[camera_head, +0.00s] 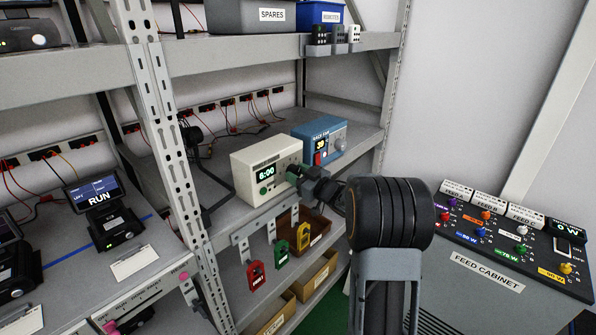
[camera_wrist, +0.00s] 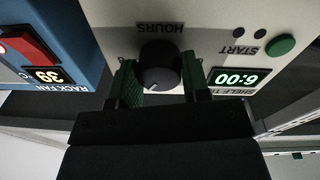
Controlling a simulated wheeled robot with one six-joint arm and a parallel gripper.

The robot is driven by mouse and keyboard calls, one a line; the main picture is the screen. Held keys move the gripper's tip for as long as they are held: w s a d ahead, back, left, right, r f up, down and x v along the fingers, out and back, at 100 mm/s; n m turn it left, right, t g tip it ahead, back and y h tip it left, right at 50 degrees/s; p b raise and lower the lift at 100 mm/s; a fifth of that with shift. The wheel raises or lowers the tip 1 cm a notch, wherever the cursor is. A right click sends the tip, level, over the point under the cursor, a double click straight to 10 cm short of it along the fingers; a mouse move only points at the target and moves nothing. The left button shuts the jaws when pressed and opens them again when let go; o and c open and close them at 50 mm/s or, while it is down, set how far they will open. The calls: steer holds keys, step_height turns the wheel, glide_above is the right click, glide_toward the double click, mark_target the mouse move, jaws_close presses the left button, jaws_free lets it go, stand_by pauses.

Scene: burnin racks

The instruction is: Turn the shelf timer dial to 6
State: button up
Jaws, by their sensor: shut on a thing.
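The shelf timer (camera_head: 240,175) is a cream box on the middle shelf, with a green digital display (camera_head: 266,173) that looks like 6:00. In the wrist view the display (camera_wrist: 236,78) shows upside down and also looks like 6:00. The black dial (camera_wrist: 160,66) sits under the upside-down HOURS label, with a small pale mark near its lower edge. My gripper (camera_wrist: 160,76) has its green fingers on either side of the dial and is shut on it. In the head view my gripper (camera_head: 300,177) is at the timer's front right and hides the dial.
A blue rack fan box (camera_head: 335,133) with a display and red switch stands right beside the timer. A green START button (camera_wrist: 281,45) is on the timer face. Red, green and yellow tags (camera_head: 256,276) hang below the shelf edge. A feed cabinet (camera_head: 490,262) stands at the right.

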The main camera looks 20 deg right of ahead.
steer(key=shift+m+p, duration=0.3)
steer(key=shift+m, duration=0.4)
steer(key=o, duration=0.9)
steer(key=shift+o, duration=0.2)
steer(key=r+b+v, duration=0.1)
steer(key=b+v, duration=0.2)
steer(key=v, duration=1)
steer(key=shift+s+f, duration=0.45)
steer(key=shift+d, duration=0.1)
